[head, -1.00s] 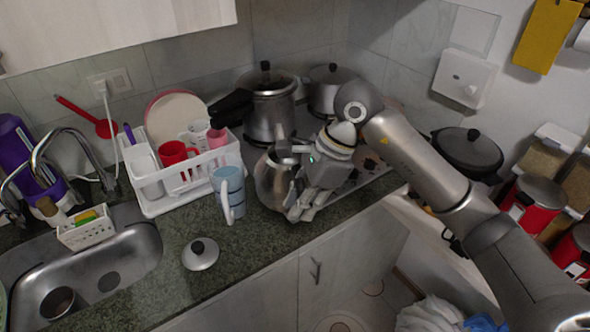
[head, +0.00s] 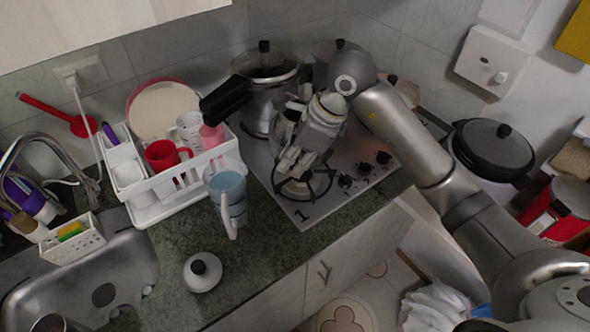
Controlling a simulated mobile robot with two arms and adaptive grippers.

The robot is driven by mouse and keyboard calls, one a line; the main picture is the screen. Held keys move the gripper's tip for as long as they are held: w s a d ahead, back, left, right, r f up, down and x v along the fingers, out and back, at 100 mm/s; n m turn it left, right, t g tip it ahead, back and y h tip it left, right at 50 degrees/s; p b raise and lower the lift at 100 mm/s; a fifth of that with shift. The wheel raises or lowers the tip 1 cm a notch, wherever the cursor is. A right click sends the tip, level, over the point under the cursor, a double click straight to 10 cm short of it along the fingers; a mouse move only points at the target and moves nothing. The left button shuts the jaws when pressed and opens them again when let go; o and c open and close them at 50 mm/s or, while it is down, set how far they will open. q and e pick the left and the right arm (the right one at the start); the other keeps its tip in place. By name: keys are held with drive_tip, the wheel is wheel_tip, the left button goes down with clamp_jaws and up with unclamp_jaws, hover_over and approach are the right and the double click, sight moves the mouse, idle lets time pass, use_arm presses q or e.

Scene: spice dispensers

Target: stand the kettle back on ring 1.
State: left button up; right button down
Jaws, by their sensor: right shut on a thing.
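My right gripper (head: 291,158) comes in from the right over the stove and is shut on the kettle (head: 283,130). Only a small grey metal part of the kettle shows, between the gripper and the large pot; most of it is hidden, so I cannot tell its tilt or whether it touches anything. Ring 1 (head: 304,187) is the front left burner, beside the printed "1" on the stove (head: 327,201). Its front part shows bare below the gripper's fingers. My left gripper is not in view.
A large pot (head: 262,72) with a long black handle stands behind the gripper. A loose lid (head: 203,276) lies on the counter. A black pan (head: 494,148) is at the right.

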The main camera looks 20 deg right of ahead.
drive_tip(key=f, duration=0.1)
drive_tip(key=s+f, duration=0.1)
drive_tip(key=shift+f+p, duration=0.35)
drive_tip(key=shift+p, duration=0.05)
drive_tip(key=shift+w+f, duration=0.1)
drive_tip(key=shift+f, duration=0.2)
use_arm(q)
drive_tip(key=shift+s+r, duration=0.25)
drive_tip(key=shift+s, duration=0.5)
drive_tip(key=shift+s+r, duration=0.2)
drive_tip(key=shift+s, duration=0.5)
use_arm(e)
drive_tip(key=shift+w+f, duration=0.15)
drive_tip(key=shift+f, duration=2.55)
drive_tip(key=c, duration=1.4)
unclamp_jaws()
drive_tip(key=shift+o, duration=0.2)
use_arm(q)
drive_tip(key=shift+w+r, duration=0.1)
use_arm(e)
drive_tip(key=shift+r, duration=0.1)
